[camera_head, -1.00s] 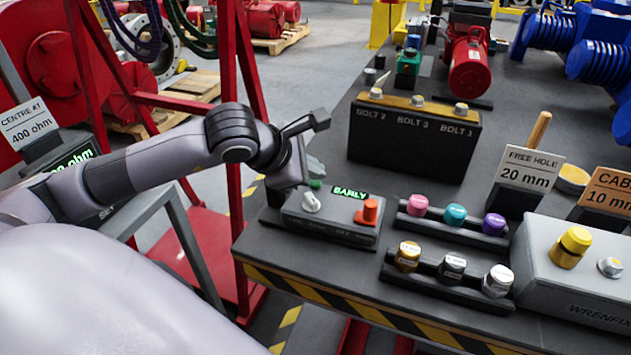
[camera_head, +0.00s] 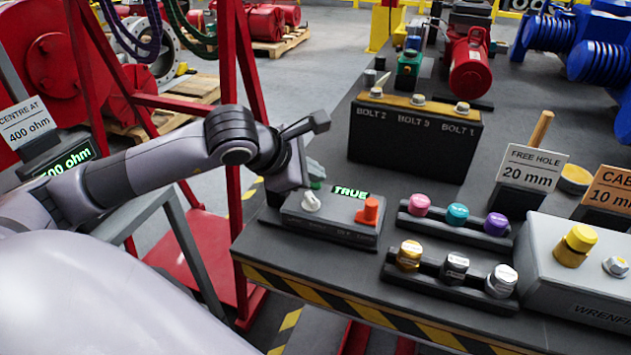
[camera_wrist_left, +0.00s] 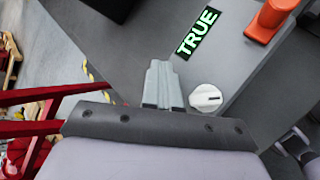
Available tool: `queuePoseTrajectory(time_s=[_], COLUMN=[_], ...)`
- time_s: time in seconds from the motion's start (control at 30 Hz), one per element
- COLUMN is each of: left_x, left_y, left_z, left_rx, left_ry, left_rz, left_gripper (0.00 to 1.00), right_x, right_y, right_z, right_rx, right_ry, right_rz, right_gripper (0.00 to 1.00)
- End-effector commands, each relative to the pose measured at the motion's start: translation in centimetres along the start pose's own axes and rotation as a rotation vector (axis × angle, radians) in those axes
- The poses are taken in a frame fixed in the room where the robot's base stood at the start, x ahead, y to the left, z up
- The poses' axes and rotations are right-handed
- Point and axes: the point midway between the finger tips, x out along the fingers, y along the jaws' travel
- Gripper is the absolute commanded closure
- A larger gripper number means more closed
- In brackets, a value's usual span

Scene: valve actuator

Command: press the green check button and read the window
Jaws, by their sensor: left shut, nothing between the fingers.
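The grey check box (camera_head: 320,228) stands at the left front of the dark bench. Its lit window (camera_head: 349,192) reads TRUE in green letters, and the window (camera_wrist_left: 198,33) reads TRUE in the left wrist view too. A little of the green button (camera_head: 316,185) shows at the box's back left. My left gripper (camera_head: 314,171) is shut and empty, pointing down at the button. In the left wrist view the closed fingers (camera_wrist_left: 160,72) cover the button, so I cannot tell whether they press it. My right gripper is out of view.
The box also carries a white knob (camera_head: 311,202) and an orange-red lever (camera_head: 368,211). Racks of coloured caps (camera_head: 457,215) stand to its right, a black bolt block (camera_head: 415,140) behind. A red frame (camera_head: 240,60) stands left of the bench.

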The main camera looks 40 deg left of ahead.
Motion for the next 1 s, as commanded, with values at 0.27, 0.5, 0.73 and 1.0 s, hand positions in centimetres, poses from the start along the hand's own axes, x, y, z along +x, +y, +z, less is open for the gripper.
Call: queuePoseTrajectory(time_s=[0.27,0.5,0.73,1.0], left_x=[0.0,-0.8,-1.2,-1.3], left_y=[-0.1,0.5,0.9,0.9], left_z=[-0.1,0.5,0.8,0.9], left_rx=[0.000,0.000,0.000,0.000], left_ry=[0.003,0.001,0.002,0.001], left_rz=[-0.003,-0.002,-0.001,-0.001], left_gripper=[1.00,1.00,1.00,1.00], right_x=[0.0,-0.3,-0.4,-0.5], right_y=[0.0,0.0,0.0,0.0], right_z=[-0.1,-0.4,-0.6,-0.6], right_rx=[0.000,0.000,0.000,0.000], right_ry=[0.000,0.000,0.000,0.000], right_rz=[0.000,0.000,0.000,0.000], right_gripper=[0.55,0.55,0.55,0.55])
